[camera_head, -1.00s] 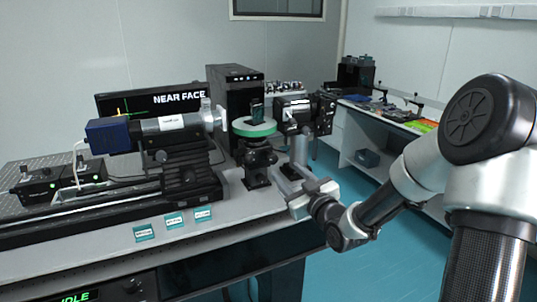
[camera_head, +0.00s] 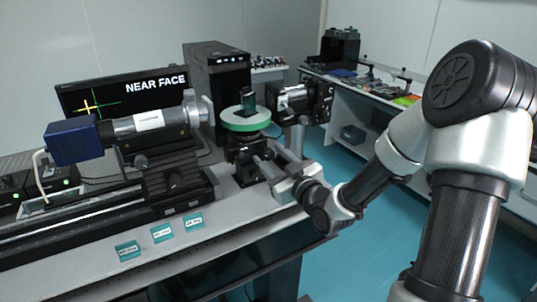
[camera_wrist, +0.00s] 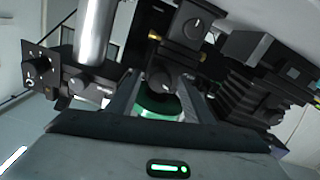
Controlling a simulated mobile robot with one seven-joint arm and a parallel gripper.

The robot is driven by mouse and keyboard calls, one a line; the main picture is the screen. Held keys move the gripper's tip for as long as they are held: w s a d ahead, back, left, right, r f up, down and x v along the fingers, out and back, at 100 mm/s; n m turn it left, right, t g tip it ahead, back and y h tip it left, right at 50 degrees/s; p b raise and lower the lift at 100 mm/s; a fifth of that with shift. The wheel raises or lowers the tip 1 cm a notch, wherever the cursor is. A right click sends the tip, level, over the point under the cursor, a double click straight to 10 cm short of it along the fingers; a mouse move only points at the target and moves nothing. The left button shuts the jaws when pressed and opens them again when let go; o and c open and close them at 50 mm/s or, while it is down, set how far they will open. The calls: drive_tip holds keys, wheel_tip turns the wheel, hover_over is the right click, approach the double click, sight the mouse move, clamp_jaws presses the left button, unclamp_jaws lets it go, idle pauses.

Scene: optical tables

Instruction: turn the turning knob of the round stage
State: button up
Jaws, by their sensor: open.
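The round stage (camera_head: 245,122) is a pale disc with a green rim on a black mount, with a small dark upright piece on top. Part of its green rim (camera_wrist: 160,106) shows between my fingers in the wrist view. My gripper (camera_head: 268,168) is open, in front of and below the disc, close to the black mount. Its two fingers (camera_wrist: 160,85) point toward dark parts of the mount, with nothing seen held. A dark round knob (camera_wrist: 194,28) on a black block shows beyond the fingers; I cannot tell if it belongs to the round stage.
A metal post (camera_head: 296,138) carrying a black camera-like device (camera_head: 293,97) stands close to the right of my gripper. A blue-ended barrel on a rail (camera_head: 75,142) lies left. A monitor (camera_head: 120,97) and black tower (camera_head: 217,85) stand behind. Small signs (camera_head: 162,232) line the front edge.

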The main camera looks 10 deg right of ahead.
drive_tip(key=c, duration=1.1)
drive_tip(key=shift+o, duration=0.2)
drive_tip(key=shift+m+p, duration=0.3)
drive_tip(key=shift+m, duration=1.3)
drive_tip(key=o, duration=1.1)
drive_tip(key=shift+c, duration=0.2)
